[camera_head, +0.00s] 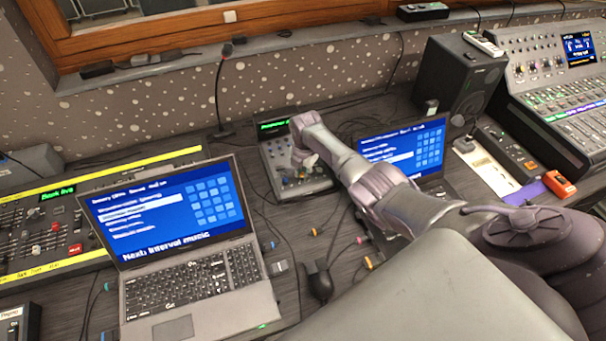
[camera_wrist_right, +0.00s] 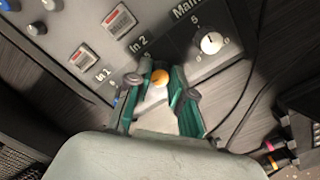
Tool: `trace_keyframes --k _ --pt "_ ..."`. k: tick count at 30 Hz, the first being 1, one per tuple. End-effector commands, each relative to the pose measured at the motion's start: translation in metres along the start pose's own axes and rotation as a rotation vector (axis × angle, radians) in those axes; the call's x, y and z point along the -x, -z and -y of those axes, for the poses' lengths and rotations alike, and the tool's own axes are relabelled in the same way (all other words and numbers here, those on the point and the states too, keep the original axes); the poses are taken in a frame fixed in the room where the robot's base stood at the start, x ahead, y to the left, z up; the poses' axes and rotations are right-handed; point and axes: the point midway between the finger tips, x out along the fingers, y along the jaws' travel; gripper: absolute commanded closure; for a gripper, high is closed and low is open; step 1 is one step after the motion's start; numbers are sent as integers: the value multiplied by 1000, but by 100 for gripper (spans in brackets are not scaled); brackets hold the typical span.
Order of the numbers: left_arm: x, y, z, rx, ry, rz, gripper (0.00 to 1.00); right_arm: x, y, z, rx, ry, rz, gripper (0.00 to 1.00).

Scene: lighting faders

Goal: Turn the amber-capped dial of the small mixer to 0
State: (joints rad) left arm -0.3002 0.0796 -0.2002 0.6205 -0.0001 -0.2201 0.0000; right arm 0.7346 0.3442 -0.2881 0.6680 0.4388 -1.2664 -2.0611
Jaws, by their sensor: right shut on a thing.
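The small mixer (camera_head: 281,168) stands at the back middle of the desk, between two laptops, partly covered by my right arm. In the wrist view the mixer's grey panel (camera_wrist_right: 88,36) shows labels In 1, In 2 and a Main section. The amber-capped dial (camera_wrist_right: 160,78) sits between the teal fingers of my right gripper (camera_wrist_right: 158,92), which is shut on it. The dial's pointer and scale are hidden by the fingers. A white dial (camera_wrist_right: 211,42) with a scale around it is beside it on the Main section. My left gripper is not in view.
An open laptop (camera_head: 190,275) stands left of the mixer and another (camera_head: 405,150) right of it. A gooseneck microphone (camera_head: 220,95) rises behind. Loose cables with coloured plugs (camera_head: 315,231) lie in front. A black speaker (camera_head: 458,80) stands at the right.

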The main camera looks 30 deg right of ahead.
Motion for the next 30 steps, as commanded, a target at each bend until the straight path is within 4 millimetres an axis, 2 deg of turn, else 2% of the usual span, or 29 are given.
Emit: trace_keyframes --k 21,30 --pt "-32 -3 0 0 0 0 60 -2 0 1 666 1 1 100" --pt "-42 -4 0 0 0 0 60 -2 0 1 858 1 -1 100"
